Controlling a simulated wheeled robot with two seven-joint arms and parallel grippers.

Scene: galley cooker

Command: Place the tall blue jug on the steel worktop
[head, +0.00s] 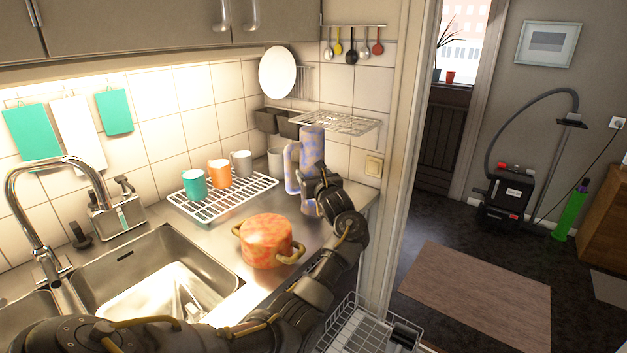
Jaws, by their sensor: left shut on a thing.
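The tall blue jug (311,146) has a blotchy blue and tan pattern and a handle on its left side. It stands upright at the right end of the steel worktop (222,235), near the wall corner. My left gripper (318,190) is shut on the jug's lower part from the front right. The gripper hides part of the jug's base, so I cannot tell whether it touches the worktop. My right gripper is not in view.
An orange pot (266,241) with two handles sits on the worktop, left of my left forearm. A white rack (222,197) holds several cups behind it. The sink (150,270) lies at left. A wire basket (368,325) is below the right edge.

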